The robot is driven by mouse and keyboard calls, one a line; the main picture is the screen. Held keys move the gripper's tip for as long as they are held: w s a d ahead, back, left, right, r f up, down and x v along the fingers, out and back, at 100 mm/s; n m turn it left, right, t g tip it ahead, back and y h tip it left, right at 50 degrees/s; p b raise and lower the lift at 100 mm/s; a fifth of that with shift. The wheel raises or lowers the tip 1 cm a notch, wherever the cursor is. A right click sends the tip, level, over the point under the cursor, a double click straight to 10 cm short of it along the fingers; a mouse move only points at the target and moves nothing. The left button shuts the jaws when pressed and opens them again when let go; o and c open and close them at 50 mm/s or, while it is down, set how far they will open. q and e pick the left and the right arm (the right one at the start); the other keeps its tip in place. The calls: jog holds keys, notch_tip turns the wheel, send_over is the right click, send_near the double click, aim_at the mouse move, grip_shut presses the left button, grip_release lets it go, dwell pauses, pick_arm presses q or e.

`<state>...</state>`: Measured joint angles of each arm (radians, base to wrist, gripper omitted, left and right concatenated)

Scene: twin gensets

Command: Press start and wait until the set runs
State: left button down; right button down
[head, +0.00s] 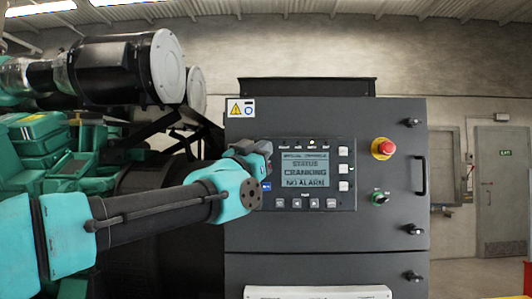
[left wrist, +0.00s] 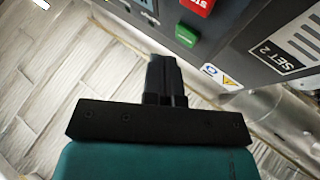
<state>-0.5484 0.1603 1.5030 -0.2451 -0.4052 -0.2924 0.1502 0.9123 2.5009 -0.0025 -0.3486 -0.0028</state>
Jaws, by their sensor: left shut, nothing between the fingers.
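The control panel (head: 345,200) on the dark cabinet faces me in the head view. Its screen (head: 304,173) reads STATUS, CRANKING, NO ALARM. My left gripper (head: 262,150) is at the panel's left edge and covers that part; its fingertips are hard to make out there. In the left wrist view the left gripper (left wrist: 164,62) is shut and empty. A green button (left wrist: 187,36) lies just beyond and right of its fingertips, with a red stop button (left wrist: 198,5) above it. A gap shows between fingertips and green button. My right gripper is not in view.
A SET 2 label (left wrist: 278,48) shows in the wrist view. Green engine machinery (head: 45,145) fills the left. A grey door (head: 502,190) stands at far right.

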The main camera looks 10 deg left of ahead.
pick_arm(q)
jog(key=s, duration=0.6)
jog(key=shift+d, duration=0.4)
dwell(0.8)
